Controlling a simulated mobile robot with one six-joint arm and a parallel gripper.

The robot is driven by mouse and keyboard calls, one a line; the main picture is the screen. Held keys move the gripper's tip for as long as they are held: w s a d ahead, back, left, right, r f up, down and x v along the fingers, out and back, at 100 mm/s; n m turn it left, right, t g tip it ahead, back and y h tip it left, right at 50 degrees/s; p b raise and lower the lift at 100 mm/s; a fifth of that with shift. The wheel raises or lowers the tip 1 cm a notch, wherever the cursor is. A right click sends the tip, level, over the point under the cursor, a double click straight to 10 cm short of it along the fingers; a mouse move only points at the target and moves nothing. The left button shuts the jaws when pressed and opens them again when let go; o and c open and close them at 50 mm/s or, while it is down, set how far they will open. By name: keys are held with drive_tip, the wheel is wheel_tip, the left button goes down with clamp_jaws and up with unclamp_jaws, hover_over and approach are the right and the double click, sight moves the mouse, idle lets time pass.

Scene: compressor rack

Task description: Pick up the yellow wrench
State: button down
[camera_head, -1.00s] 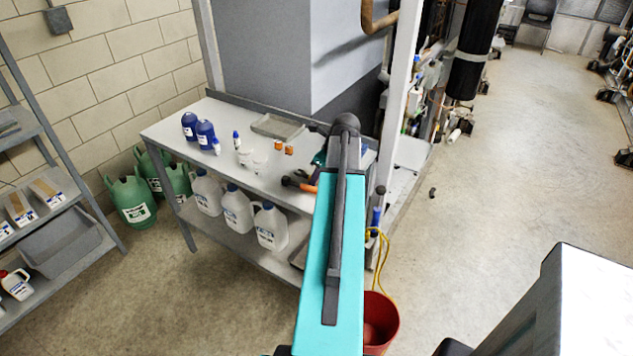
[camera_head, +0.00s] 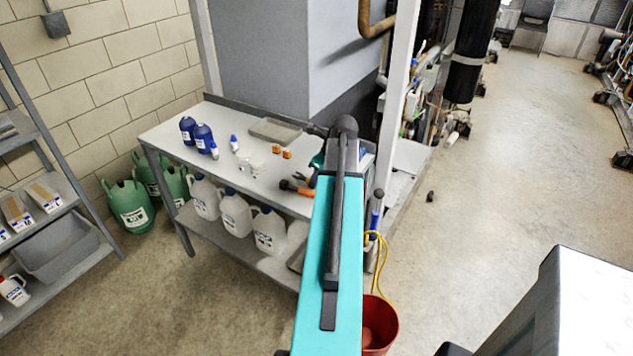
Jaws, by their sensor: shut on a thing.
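I cannot make out the yellow wrench in the head view. My teal arm with its black elbow reaches over the right end of the metal workbench (camera_head: 165,141) and covers part of its top. My gripper and its jaws are hidden behind the arm, so what they hold does not show. A tool with an orange handle (camera_head: 297,187) lies on the bench just left of my arm.
Blue bottles (camera_head: 203,138), small white containers and a grey tray (camera_head: 274,131) stand on the bench. White jugs (camera_head: 236,214) fill its lower shelf. A red bucket (camera_head: 380,322) stands beside my arm. Open floor (camera_head: 500,170) lies to the right.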

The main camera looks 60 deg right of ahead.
drive_tip(key=shift+r+b, duration=0.45)
drive_tip(key=shift+r, duration=0.85)
drive_tip(key=s+d+r+b, duration=0.2)
drive_tip(key=s+d+b, duration=0.1)
drive_tip(key=s+d, duration=0.7)
drive_tip(key=shift+s+d, duration=0.4)
drive_tip(key=shift+s, duration=0.55)
drive_tip(key=c, duration=2.4)
unclamp_jaws()
drive_tip(key=shift+c, duration=0.2)
clamp_jaws()
